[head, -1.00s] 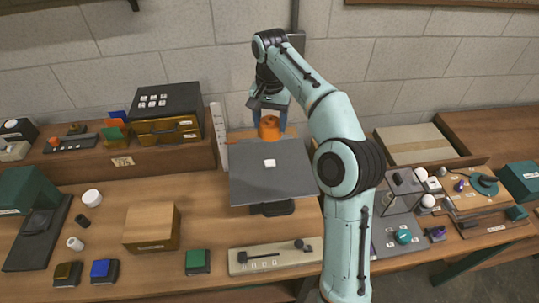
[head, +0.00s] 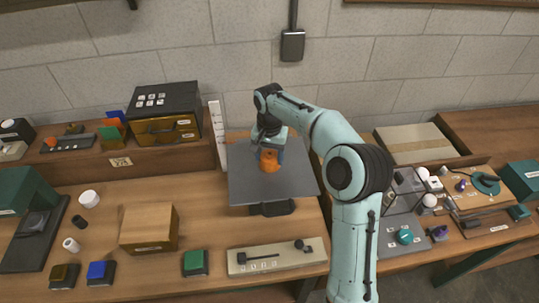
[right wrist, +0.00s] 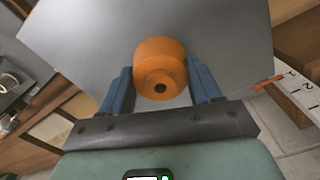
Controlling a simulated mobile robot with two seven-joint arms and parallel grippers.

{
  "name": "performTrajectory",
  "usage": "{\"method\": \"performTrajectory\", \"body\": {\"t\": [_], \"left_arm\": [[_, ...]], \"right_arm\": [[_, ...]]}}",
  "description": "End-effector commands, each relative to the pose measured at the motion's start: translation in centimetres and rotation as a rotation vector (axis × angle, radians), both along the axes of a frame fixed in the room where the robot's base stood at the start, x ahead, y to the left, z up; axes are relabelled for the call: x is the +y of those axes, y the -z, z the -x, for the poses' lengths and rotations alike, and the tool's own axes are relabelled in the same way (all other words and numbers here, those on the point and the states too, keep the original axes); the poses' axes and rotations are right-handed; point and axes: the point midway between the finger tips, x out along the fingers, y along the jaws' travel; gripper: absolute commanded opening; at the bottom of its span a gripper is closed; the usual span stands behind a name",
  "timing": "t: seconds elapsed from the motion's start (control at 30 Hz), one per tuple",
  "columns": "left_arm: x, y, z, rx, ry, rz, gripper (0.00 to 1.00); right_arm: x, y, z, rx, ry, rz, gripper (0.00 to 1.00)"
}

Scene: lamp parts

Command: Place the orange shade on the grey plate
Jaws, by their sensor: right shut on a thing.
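The orange shade (head: 269,163) is held between the blue fingers of my right gripper (head: 269,155), over the middle of the grey plate. It also shows in the right wrist view (right wrist: 160,58), with its small dark hole facing the camera. The grey plate (head: 245,187) is a flat square on a dark stand. I cannot tell whether the shade touches the plate or is just above it. The spot on the plate directly behind the shade is hidden. My left gripper is not in view.
My right arm crosses the bench right of the plate. A clear case (head: 404,190) stands further right.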

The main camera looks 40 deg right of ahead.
Motion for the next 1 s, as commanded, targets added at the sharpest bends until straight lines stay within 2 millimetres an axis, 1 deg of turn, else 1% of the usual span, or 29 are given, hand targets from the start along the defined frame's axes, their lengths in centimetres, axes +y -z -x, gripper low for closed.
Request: {"method": "performTrajectory", "body": {"t": [0.13,0.27,0.3,0.37,0.63,0.77,0.87,1.0], "left_arm": [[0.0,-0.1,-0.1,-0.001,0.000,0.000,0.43],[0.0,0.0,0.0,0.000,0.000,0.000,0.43],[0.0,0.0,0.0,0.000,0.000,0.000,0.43],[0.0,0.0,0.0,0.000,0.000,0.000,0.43],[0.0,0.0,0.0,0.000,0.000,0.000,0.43],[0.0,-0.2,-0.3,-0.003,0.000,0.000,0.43],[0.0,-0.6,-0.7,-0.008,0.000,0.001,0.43],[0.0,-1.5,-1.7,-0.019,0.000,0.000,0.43]], "right_arm": [[0.0,-0.2,-0.1,-0.001,0.000,0.000,0.32],[0.0,0.2,0.0,0.000,0.000,0.000,0.32],[0.0,0.2,0.0,0.000,0.000,0.000,0.69],[0.0,0.2,0.0,0.000,0.000,0.000,0.89],[0.0,0.1,0.0,-0.001,0.000,0.001,0.89],[0.0,-0.7,-0.1,-0.003,0.000,0.001,0.89],[0.0,-2.2,-0.2,-0.005,0.000,0.002,0.89],[0.0,-5.4,-0.3,-0.008,-0.001,0.002,0.89]]}}
